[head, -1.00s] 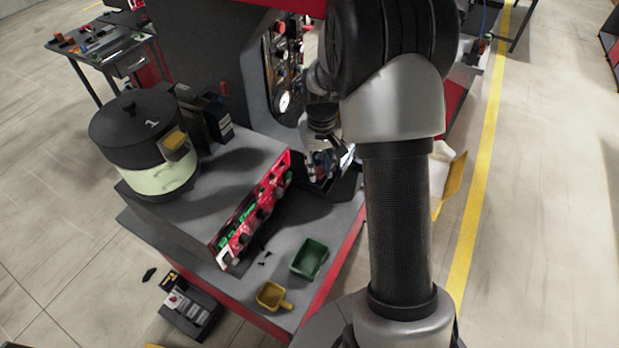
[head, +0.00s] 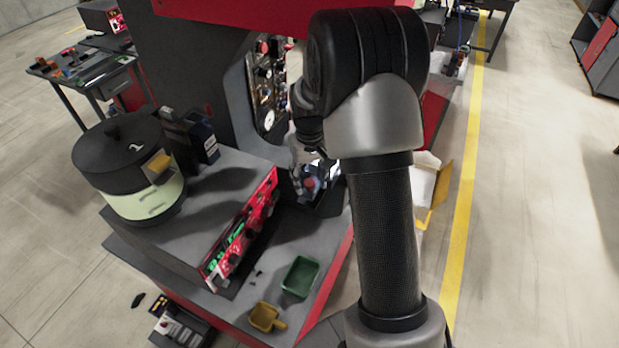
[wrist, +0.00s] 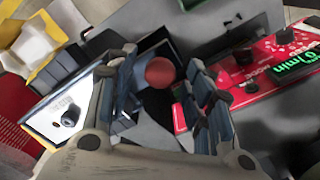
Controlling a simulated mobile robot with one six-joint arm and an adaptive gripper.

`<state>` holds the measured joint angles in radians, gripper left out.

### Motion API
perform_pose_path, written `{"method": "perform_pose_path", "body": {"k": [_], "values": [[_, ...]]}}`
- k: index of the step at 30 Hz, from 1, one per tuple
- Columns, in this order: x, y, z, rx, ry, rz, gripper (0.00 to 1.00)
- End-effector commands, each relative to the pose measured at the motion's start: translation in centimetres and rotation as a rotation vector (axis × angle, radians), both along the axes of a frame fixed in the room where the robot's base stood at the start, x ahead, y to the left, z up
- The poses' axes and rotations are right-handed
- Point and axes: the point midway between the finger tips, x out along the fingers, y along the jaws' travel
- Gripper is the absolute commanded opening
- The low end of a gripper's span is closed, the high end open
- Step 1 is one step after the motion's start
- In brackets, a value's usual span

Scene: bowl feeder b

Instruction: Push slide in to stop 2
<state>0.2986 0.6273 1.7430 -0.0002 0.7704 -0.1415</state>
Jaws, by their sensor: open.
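A red ball knob (wrist: 160,72), apparently the slide's handle, shows in the wrist view between the two fingers of my gripper (wrist: 160,64). The fingers are spread to either side of it and seem apart from it. The knob also shows small and red in the head view (head: 310,183), in the recess of the machine. In the head view my gripper (head: 306,160) is close to it and partly hidden by my arm. The slide body under the knob is dark and mostly hidden, so its stop position cannot be read.
A red control panel (wrist: 262,65) with a green display lies right of the fingers. A pale metal plate (wrist: 60,112) with a knob is at left. The bowl feeder (head: 130,170), green tray (head: 300,277) and yellow scoop (head: 266,317) stand on the bench.

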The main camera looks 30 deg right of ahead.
Motion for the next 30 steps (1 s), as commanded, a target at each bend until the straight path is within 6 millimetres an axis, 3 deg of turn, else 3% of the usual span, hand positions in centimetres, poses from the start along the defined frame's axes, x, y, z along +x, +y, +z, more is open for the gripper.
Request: {"method": "perform_pose_path", "body": {"k": [8, 13, 30], "values": [[-0.1, 0.1, 0.0, 0.0, 0.001, 0.0, 0.48], [-1.0, 1.3, 0.0, 0.0, 0.001, 0.001, 0.48], [-7.6, 10.5, 0.0, 0.001, 0.002, 0.005, 0.48]]}}
